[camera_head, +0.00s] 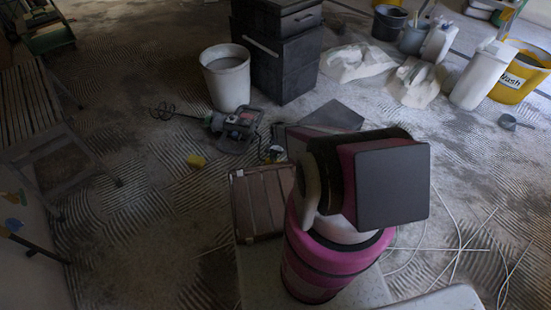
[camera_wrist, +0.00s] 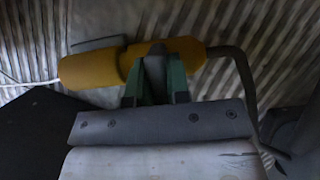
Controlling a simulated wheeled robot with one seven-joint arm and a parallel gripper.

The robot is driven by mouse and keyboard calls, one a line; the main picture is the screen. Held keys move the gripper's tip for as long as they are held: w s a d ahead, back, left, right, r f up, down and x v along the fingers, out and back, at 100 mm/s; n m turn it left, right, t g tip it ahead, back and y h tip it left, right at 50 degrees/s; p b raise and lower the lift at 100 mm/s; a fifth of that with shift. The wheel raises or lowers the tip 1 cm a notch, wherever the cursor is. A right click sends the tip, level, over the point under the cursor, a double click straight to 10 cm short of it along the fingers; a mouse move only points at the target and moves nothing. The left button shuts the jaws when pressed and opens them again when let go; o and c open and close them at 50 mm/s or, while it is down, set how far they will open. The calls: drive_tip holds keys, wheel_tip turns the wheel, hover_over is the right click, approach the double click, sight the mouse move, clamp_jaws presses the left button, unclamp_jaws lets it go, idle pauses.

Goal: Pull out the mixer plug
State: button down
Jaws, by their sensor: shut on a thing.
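In the wrist view, the yellow mixer plug (camera_wrist: 197,52) lies across the picture with a thick dark cable (camera_wrist: 243,70) bending down from its right end. My gripper (camera_wrist: 155,62), with green fingers, is shut on the plug. A second yellow connector body (camera_wrist: 88,68) meets its left end, with a thin white cable (camera_wrist: 22,82) running left. The two bodies look touching; I cannot tell whether they are fully joined. In the head view, the mixer (camera_head: 236,124) lies on the floor, its whisk pointing left. My arm hides the gripper and plug there.
A white bucket (camera_head: 226,80) and dark drawer boxes (camera_head: 282,65) stand behind the mixer. White bags (camera_head: 357,62) and a yellow wash bucket (camera_head: 520,76) are at the back right. A brown case (camera_head: 262,200) lies left of my arm. White cables (camera_head: 458,250) cross the ridged floor at right.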

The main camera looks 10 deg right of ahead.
drive_tip(key=a, duration=0.1)
drive_tip(key=w+a, duration=0.1)
drive_tip(key=a, duration=0.1)
drive_tip(key=shift+w, duration=0.3)
drive_tip(key=c, duration=1.1)
unclamp_jaws()
drive_tip(key=shift+d+r, duration=0.1)
drive_tip(key=v, duration=1)
drive_tip(key=shift+w+d+r, duration=0.1)
drive_tip(key=shift+w+r, duration=0.1)
drive_tip(key=shift+r, duration=0.05)
wheel_tip(320, 180, up, 22)
drive_tip(key=n+t+h, duration=0.1)
drive_tip(key=n+t, duration=0.1)
drive_tip(key=n, duration=0.1)
hover_over(268, 161)
drive_tip(key=s+d, duration=0.3)
drive_tip(key=s, duration=0.2)
drive_tip(key=s+r+n, duration=0.1)
drive_tip(key=s+r, duration=0.2)
drive_tip(key=r, duration=0.2)
drive_tip(key=s+r+t, duration=0.1)
drive_tip(key=s+r, duration=0.2)
drive_tip(key=r, duration=0.2)
drive_tip(key=s+d+r+n+h, duration=0.1)
drive_tip(key=s+r, duration=0.3)
drive_tip(key=r, duration=0.1)
drive_tip(key=shift+r+n+t, duration=0.2)
drive_tip(key=shift+n+t, duration=0.1)
drive_tip(key=shift+t, duration=0.1)
